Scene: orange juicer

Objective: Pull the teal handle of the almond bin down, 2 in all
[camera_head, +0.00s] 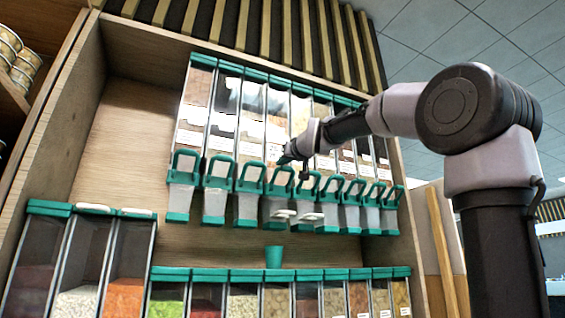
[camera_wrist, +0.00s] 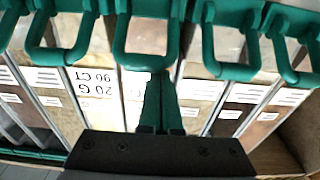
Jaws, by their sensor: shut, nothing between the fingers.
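A row of upright dispenser bins hangs in a wooden cabinet, each with a teal loop handle at its lower front. I cannot read which bin holds almonds. My gripper (camera_head: 285,160) is shut and empty, at the front of the middle bins, just above one teal handle (camera_head: 280,181). In the wrist view, my gripper's fingertips (camera_wrist: 161,78) are together beside the edge of the middle teal handle (camera_wrist: 142,60); I cannot tell whether they touch it. The bin labels there look upside down. A teal cup (camera_head: 273,257) stands below the dispensers.
Lower clear bins with teal lids (camera_head: 242,273) line the bottom of the cabinet. Neighbouring handles (camera_wrist: 222,68) sit close on both sides of my gripper. Cans (camera_head: 18,62) stand on a shelf at the upper left. The cabinet's left wall (camera_head: 62,125) is clear.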

